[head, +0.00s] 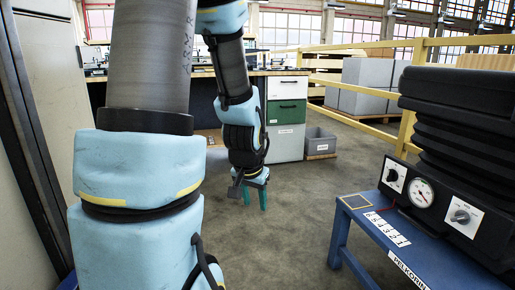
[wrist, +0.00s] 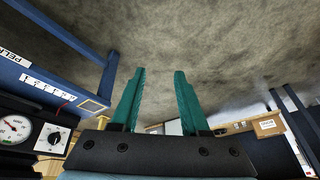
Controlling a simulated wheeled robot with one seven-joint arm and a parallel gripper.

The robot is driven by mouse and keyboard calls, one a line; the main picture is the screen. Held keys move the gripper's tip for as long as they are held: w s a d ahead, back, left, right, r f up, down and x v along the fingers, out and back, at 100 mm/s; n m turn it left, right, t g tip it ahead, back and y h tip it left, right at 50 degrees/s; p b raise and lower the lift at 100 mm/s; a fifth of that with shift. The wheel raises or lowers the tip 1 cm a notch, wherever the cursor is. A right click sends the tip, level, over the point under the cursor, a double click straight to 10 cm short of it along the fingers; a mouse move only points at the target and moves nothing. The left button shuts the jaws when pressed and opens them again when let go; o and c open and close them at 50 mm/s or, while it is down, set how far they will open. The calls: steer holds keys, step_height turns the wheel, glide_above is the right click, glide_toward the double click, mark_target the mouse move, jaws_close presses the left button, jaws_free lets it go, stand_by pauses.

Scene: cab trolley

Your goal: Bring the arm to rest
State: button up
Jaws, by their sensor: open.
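My gripper (head: 254,196) hangs at the end of my arm, pointing down over the bare floor in the middle of the head view. Its teal fingers are apart in the wrist view (wrist: 158,98), with nothing between them. My arm's links fill the left and centre of the head view and hide part of the room behind.
A blue trolley (head: 427,250) with a black panel with a gauge and knobs (head: 425,194) stands at the right. A drawer cabinet (head: 287,112), grey bin (head: 319,142) and yellow railing (head: 409,100) are behind. A pale cabinet (head: 52,90) stands close at left. The central floor is clear.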

steer(key=s+a+r+n+g, duration=0.2)
steer(key=s+a+n+g, duration=0.15)
steer(key=s+a, duration=0.4)
step_height(320, 180, up, 38)
steer(key=d+p, duration=0.1)
steer(key=p, duration=3.7)
steer(key=shift+s+d+t+y, duration=0.2)
steer(key=shift+d+t+y, duration=0.05)
steer(key=shift+t+y, duration=0.2)
